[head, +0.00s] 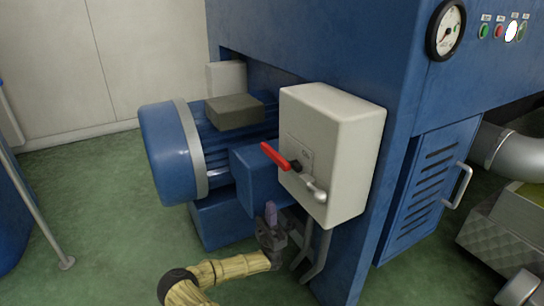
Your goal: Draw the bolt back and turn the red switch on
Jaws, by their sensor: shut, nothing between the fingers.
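The red switch (274,155) is a lever on the front of a pale grey box. It points up and to the left from a dark pivot. The bolt (315,190) is a silvery rod with a rounded end, just below and right of the lever on the same face. My gripper (271,209) is shut and empty, its purplish fingertips pointing up. In the picture it is below and left of the bolt and below the red switch, apart from both. The markings by the lever are too small to read.
The grey box (345,150) is fixed to a blue machine frame (300,45). A blue motor (165,150) stands behind and left of my gripper. A louvred blue door (428,190) with a handle is at right. Green floor (100,215) is open at left.

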